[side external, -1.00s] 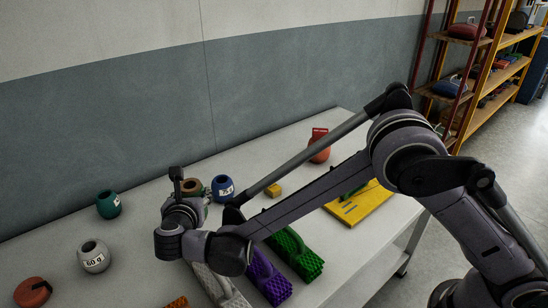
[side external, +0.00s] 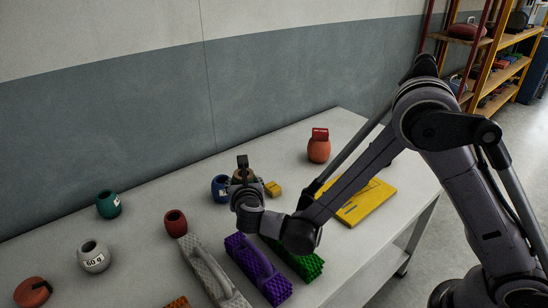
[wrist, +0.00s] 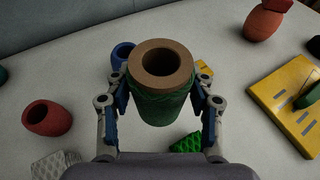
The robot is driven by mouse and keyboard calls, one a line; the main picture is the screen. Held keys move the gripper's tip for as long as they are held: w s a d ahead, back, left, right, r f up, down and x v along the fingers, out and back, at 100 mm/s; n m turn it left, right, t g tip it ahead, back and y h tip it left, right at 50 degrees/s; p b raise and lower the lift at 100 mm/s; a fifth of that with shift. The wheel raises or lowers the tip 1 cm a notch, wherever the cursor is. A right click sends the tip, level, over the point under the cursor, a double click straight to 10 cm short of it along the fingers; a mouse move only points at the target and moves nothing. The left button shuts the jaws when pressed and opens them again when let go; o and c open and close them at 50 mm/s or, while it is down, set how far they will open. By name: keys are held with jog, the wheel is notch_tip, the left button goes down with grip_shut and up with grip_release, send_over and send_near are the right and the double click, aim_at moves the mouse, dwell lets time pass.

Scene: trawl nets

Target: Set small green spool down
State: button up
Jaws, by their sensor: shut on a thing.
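The small green spool (wrist: 160,104) has a brown core with a round hole and green twine wound around it. My gripper (wrist: 161,92) is shut on it, with one finger on each side, and the spool's open end faces the wrist camera. I cannot tell whether the spool's lower end touches the table.
A blue pot (side external: 220,188) and a small yellow block (side external: 272,188) stand close to the spool. A red pot (side external: 175,223), grey brush (side external: 207,268), purple brush (side external: 262,272) and green brush (side external: 306,266) lie nearer. A yellow board (side external: 362,203) and orange pot (side external: 319,150) are to the right.

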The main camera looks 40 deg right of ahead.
jog(key=shift+w+a+f, duration=0.25)
jog(key=shift+a+f, duration=0.75)
jog(key=shift+f, duration=0.3)
jog(key=shift+w+a+f, duration=0.2)
jog(key=shift+a+f, duration=0.75)
jog(key=shift+f, duration=0.3)
jog(key=shift+w+a+f, duration=0.25)
jog(key=shift+a+f, duration=0.75)
jog(key=shift+f, duration=0.3)
jog(key=o, duration=1.2)
jog(key=shift+f, duration=0.15)
jog(key=shift+o, duration=0.2)
